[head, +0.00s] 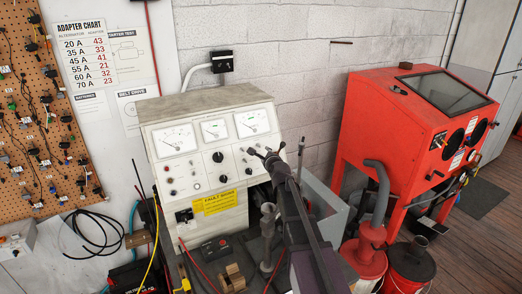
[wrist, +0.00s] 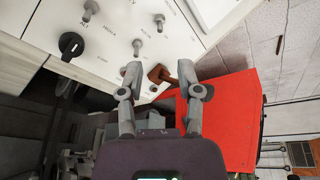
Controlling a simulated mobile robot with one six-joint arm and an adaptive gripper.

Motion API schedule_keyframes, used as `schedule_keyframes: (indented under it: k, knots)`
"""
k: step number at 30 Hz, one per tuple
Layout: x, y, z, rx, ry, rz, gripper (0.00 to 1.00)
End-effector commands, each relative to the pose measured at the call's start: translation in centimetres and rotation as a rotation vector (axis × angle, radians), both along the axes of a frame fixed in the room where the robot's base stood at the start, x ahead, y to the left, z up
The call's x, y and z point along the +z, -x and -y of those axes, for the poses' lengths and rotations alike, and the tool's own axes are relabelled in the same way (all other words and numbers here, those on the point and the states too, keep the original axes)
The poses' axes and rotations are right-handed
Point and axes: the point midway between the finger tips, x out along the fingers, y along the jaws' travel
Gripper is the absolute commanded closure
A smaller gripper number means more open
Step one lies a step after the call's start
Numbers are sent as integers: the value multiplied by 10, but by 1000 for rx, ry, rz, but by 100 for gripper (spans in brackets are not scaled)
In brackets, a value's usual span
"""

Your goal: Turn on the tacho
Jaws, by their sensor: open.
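The white test bench panel (head: 205,150) carries three dials, knobs and small toggle switches. In the wrist view, metal toggle switches stand on the panel: one at the upper left (wrist: 90,10), one at the top middle (wrist: 160,22) and one just ahead of my left finger (wrist: 137,47). Their labels are too small to read surely, so I cannot tell which is the tacho switch. My gripper (wrist: 160,82) is open at the panel's right edge, its fingers apart. It also shows in the head view (head: 268,155). A small rust-brown piece (wrist: 160,73) shows between the fingertips.
A black knob (wrist: 71,45) is left of my fingers. The red blasting cabinet (head: 400,125) stands to the right. A yellow fault sign (head: 218,202) is on the bench front. Red buckets (head: 365,260) and cables (head: 95,235) are on either side below.

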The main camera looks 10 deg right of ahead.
Motion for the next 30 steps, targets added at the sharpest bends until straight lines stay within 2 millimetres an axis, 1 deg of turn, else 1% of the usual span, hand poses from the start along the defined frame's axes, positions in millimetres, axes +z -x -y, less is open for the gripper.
schedule_keyframes:
  k: [1, 6, 12, 15, 21, 30]
  knots:
    - [-4, -12, -1, 0, 0, 0, 55]
    - [-9, -38, -3, 0, 0, 0, 55]
    - [-15, -65, -5, 0, 0, 0, 55]
    - [-17, -75, -6, -1, 0, 0, 55]
    - [-19, -86, -6, -2, -1, 0, 55]
    - [-19, -87, -6, -2, 0, 0, 55]
